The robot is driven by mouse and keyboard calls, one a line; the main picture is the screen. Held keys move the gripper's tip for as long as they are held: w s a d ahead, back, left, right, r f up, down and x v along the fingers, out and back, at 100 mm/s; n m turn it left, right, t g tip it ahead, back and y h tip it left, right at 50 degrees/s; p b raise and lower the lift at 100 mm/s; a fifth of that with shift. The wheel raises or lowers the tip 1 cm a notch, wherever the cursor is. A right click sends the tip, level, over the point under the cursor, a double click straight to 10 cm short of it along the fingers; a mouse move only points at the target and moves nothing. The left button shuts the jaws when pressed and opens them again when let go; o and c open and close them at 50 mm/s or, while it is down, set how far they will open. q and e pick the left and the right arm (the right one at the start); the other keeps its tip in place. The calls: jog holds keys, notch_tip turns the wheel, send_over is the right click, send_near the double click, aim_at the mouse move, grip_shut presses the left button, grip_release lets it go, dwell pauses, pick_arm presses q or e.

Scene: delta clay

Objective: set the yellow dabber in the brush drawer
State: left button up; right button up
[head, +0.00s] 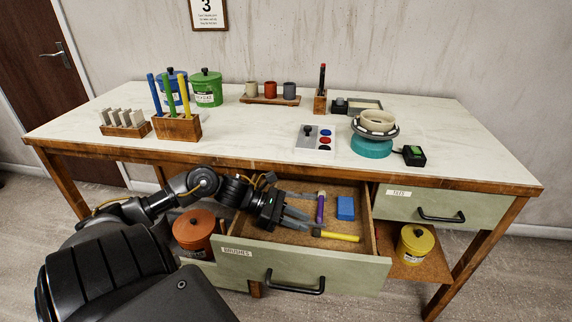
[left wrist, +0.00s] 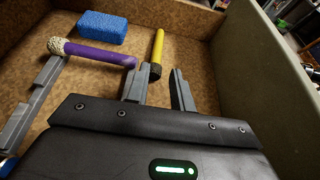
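The yellow dabber (head: 340,236) lies on the floor of the open brush drawer (head: 262,258), which is labelled BRUSHES. In the left wrist view the dabber (left wrist: 158,48) points away from me, its dark head at the near end. My left gripper (head: 310,219) is inside the drawer, low over its floor. Its fingers (left wrist: 160,88) stand apart with a gap between them. The dabber's dark head is just by the fingertips, closest to the left one in the wrist view; I cannot tell if they touch. My right gripper is not in view.
A purple dabber (head: 320,207) and a blue block (head: 345,208) lie farther back in the drawer. A grey bar (left wrist: 38,105) lies at left in the wrist view. The NIBS-like labelled right drawer (head: 415,207) is shut. A yellow tin (head: 415,244) stands on the lower shelf.

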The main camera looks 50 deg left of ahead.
pick_arm(q)
jog(key=v, duration=0.4)
jog(key=shift+s+a+r, duration=0.1)
jog(key=shift+a+r, duration=0.05)
jog(key=shift+r, duration=0.1)
dwell(0.4)
